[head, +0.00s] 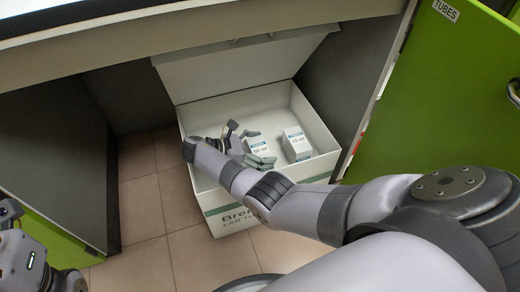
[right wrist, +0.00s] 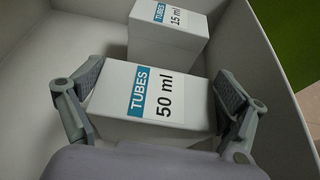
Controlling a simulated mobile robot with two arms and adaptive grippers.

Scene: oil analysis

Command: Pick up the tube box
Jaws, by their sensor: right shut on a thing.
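The 50 ml tube box is a small white carton with a blue TUBES label. It stands in the large white open box (head: 318,120) in the head view, and it fills the middle of the right wrist view (right wrist: 150,112). My right gripper (right wrist: 160,88) has one finger on each side of it and is shut on it. In the head view this gripper (head: 248,144) reaches into the large box and partly hides the carton. A second white tube box, marked 15 ml (head: 297,143), stands to the right; it also shows behind the held one in the right wrist view (right wrist: 168,40).
The large box has its lid (head: 240,68) raised at the back and sits under a worktop (head: 190,40) between dark side panels. A green door labelled TUBES (head: 440,90) stands open at right. Tiled floor (head: 150,205) is clear at front left.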

